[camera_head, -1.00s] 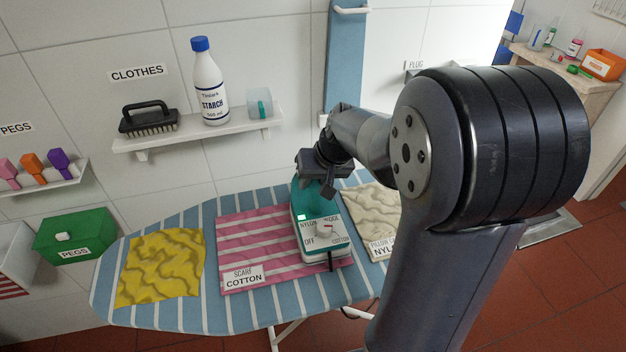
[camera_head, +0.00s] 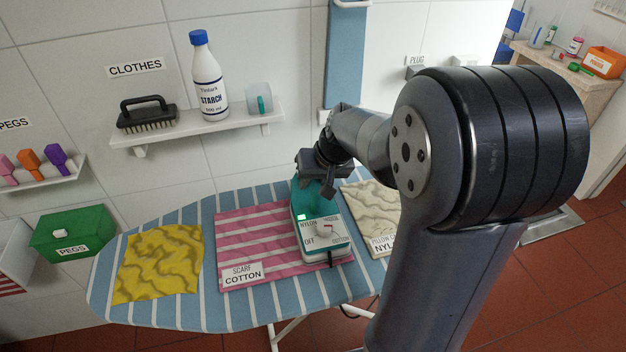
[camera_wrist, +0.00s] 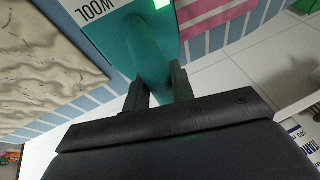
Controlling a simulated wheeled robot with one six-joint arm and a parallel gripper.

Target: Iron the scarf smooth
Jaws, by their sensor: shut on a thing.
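The pink and white striped scarf (camera_head: 245,238) lies on the blue striped ironing board (camera_head: 180,318), with a label reading SCARF COTTON at its front edge. Its visible left part looks flat. The teal iron (camera_head: 303,200) rests over the scarf's right side and hides that part. The iron's white dial plate shows NYLON, OFF and COTTON, and a green light is lit. My gripper (camera_wrist: 160,90) is shut on the iron's handle (camera_wrist: 150,50), with a dark finger on each side. In the head view my gripper (camera_head: 318,180) is partly hidden.
A crumpled yellow cloth (camera_head: 160,262) lies at the board's left, and a wrinkled cream pillowcase (camera_head: 368,205) lies just right of the iron. A wall shelf (camera_head: 200,130) holds a brush, a starch bottle and a cup. A green pegs box (camera_head: 72,235) stands at left.

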